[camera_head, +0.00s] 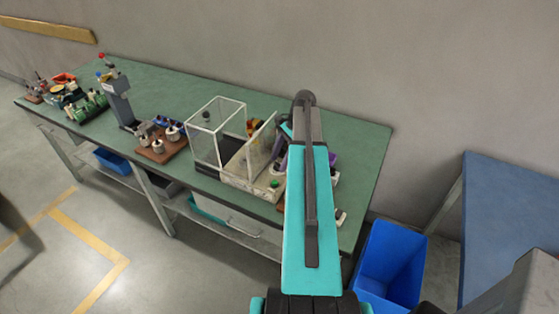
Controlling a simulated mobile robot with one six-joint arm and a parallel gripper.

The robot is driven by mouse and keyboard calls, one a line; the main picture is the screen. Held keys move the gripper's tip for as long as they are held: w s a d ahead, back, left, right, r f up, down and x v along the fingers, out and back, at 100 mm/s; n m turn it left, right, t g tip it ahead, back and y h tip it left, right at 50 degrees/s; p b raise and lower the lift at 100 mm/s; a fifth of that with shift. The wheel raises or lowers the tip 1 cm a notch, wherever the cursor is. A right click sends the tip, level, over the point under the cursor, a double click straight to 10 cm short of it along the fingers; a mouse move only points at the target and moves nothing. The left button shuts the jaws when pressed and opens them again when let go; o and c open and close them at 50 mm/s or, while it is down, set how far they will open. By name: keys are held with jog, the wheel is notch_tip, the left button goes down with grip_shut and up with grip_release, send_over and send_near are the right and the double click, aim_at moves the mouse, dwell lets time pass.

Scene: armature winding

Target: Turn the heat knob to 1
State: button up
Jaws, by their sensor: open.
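I cannot pick out a heat knob or its number marks at this size. A machine with a clear, white-framed guard box (216,118) stands on the green bench. Its pale base (240,182) carries a small green button (275,184) at the front right. My teal arm reaches up across the right part of the bench and covers what lies behind it. My gripper does not show; the arm's dark far joint is the last part I can see. Small purple and white parts show at the arm's right edge, partly hidden, and I cannot tell what they are.
The green bench (355,137) has free room at its back right. A grey column device (118,100), a brown board with metal parts (158,150) and green parts (88,106) stand to the left. A blue bin (392,260) and a blue table (515,215) are at right.

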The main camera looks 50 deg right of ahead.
jog(key=b+v, duration=0.3)
jog(key=v, duration=1)
jog(key=shift+r+b, duration=0.15)
jog(key=shift+b, duration=0.15)
jog(key=shift+s, duration=0.15)
